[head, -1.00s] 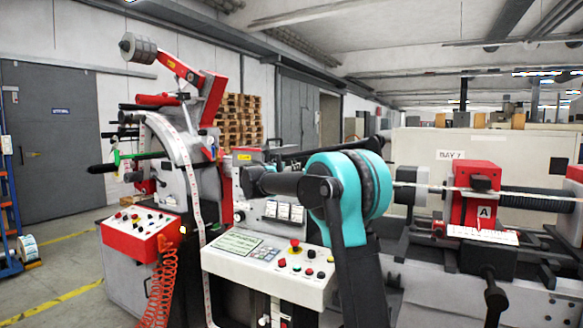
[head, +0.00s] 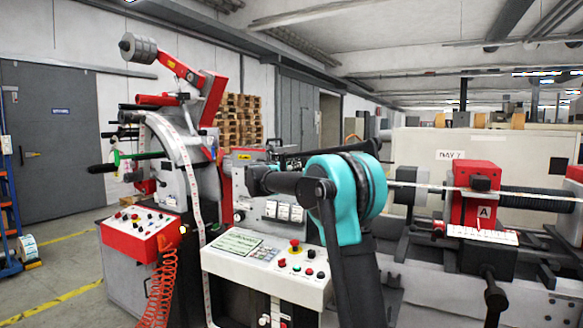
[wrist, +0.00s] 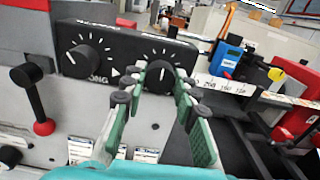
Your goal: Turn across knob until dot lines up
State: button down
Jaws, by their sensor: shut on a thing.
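The across knob (wrist: 160,73) is a round black knob with a white pointer line and tick marks around it. It sits at the right on a black panel (wrist: 117,48) in the wrist view. The pointer looks roughly upright; a separate alignment dot is too small to make out. My gripper (wrist: 161,80) has its green fingers on either side of this knob and is shut on it. A second black knob (wrist: 81,61), with lettering ending in "ONG" below, is at the left of the panel. In the head view my teal wrist hides the gripper and knobs.
A black lever with a red ball (wrist: 44,127) hangs left of the panel. A blue device (wrist: 228,57) and a white numbered scale (wrist: 232,87) lie to the right. In the head view, a white button console (head: 265,262) stands in front, and a red block (head: 478,195) at right.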

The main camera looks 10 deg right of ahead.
jog(key=shift+m, duration=0.4)
jog(key=m, duration=1.1)
dwell(0.5)
jog(key=c, duration=1.2)
grip_release()
jog(key=shift+o, duration=0.2)
